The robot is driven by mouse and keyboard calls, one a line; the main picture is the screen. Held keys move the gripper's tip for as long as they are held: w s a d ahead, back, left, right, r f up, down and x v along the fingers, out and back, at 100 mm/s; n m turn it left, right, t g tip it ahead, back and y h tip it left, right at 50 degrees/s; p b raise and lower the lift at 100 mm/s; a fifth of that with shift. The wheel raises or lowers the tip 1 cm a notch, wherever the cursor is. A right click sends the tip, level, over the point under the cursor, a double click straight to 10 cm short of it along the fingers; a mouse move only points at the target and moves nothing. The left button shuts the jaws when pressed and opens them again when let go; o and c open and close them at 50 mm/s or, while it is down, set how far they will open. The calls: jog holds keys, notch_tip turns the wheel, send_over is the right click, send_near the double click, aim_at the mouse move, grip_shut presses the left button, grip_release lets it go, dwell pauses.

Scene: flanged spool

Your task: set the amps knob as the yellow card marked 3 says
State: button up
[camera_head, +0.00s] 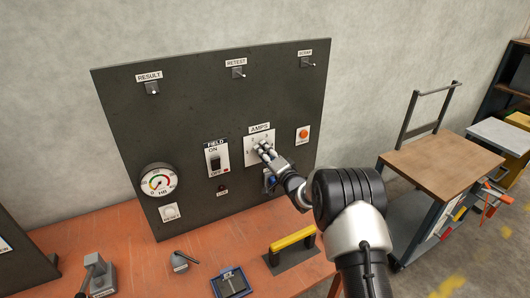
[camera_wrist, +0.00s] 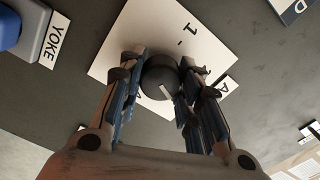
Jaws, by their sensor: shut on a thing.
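The amps knob (camera_wrist: 158,75) is a round black knob with a white pointer line, on a white plate (camera_wrist: 120,50) with a "1" mark in the wrist view. The pointer line slants toward the lower right there; which mark it meets is hidden by a finger. My gripper (camera_wrist: 161,74) is shut on the knob, one finger on each side. In the head view my gripper (camera_head: 262,149) covers the knob in front of the AMPS plate (camera_head: 250,153). I cannot make out a yellow card marked 3.
The dark panel (camera_head: 180,105) also bears a FIELD switch (camera_head: 215,160), an orange button (camera_head: 303,134), a round gauge (camera_head: 158,182) and three small toggles along the top. A yellow handle (camera_head: 293,239) stands on the orange bench (camera_head: 200,245) below. A wooden-topped cart (camera_head: 440,160) stands at right.

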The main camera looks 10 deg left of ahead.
jog(key=shift+m, duration=0.7)
jog(key=o, duration=1)
jog(key=shift+o, duration=0.2)
jog(key=v, duration=1.2)
